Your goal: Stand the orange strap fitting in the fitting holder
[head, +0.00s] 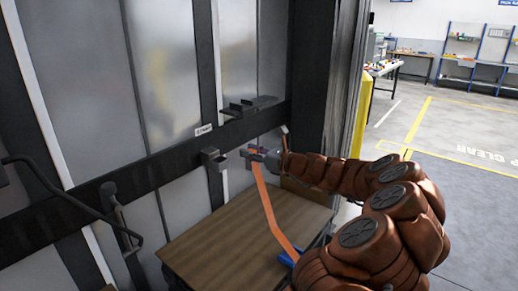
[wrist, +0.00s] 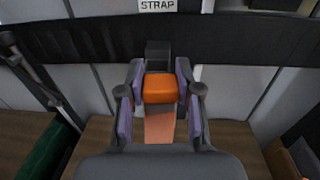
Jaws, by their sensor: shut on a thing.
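My gripper (head: 262,155) is shut on the orange strap fitting (wrist: 159,88), which sits between the two finger pads in the wrist view. An orange strap (head: 268,208) hangs from it toward the wooden surface. The dark fitting holder (head: 213,160) is a small block on the black rail, to the left of my gripper in the head view. In the wrist view the holder (wrist: 158,52) shows just beyond the fitting, under the STRAP label (wrist: 157,5). The fitting looks apart from the holder; the exact gap is hard to tell.
A black shelf bracket (head: 248,105) stands out from the rail above my gripper. A dark handle (head: 112,200) is at the left. A wooden top (head: 230,245) lies below, with a blue item (head: 288,257). The wrist view shows a green object (wrist: 45,152) at lower left.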

